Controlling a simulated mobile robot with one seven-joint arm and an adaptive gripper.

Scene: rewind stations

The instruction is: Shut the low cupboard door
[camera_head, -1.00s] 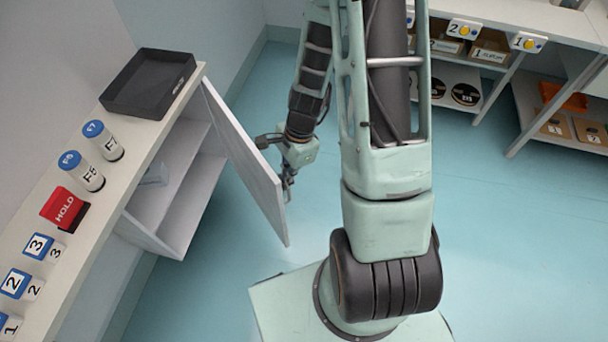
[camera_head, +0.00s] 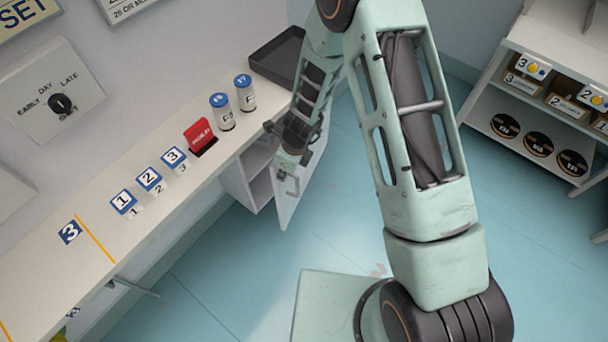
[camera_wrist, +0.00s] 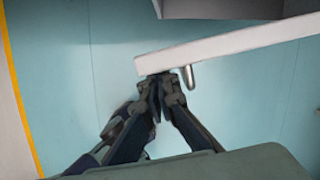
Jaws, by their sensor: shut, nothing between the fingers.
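The low cupboard door (camera_head: 296,201) is a pale panel standing open from the cupboard (camera_head: 249,183) under the counter at left. In the wrist view the door (camera_wrist: 235,43) is seen nearly edge-on as a white bar, with a short grey handle (camera_wrist: 188,77) on the side facing me. My gripper (camera_head: 289,182) is in front of the door's upper part. In the wrist view my gripper (camera_wrist: 157,82) is shut and empty, its fingertips at the door's free end, left of the handle. They look in contact or very close; I cannot tell which. My forearm hides the door's hinge side.
The counter (camera_head: 110,245) carries a black tray (camera_head: 283,62), two blue-capped canisters (camera_head: 222,112), a red hold block (camera_head: 199,136) and numbered tags. A shelf unit (camera_head: 540,110) stands at right.

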